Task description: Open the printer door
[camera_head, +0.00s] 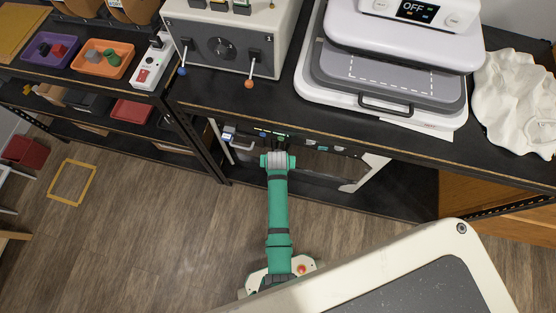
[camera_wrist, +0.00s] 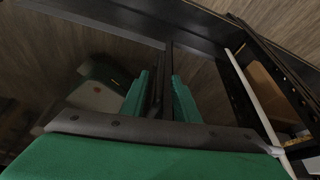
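The printer sits under the dark workbench in the head view, mostly hidden by the bench top. Its pale frame (camera_head: 374,171) shows at the right, and a white frame edge also shows in the wrist view (camera_wrist: 250,92). The printer door (camera_wrist: 60,62) is a dark glossy panel that mirrors green and white parts of my arm. It looks shut, though its edges are hard to make out. My gripper (camera_wrist: 162,88) is at the door, with two green fingers on either side of a thin dark upright bar, perhaps the handle. The fingers look apart; contact with the bar is unclear.
The workbench (camera_head: 300,123) overhangs my gripper. A heat press (camera_head: 385,95) and a grey control box (camera_head: 222,45) stand on it. A wooden cabinet (camera_head: 500,218) is to the right. The wooden floor (camera_head: 150,215) in front and left is mostly clear.

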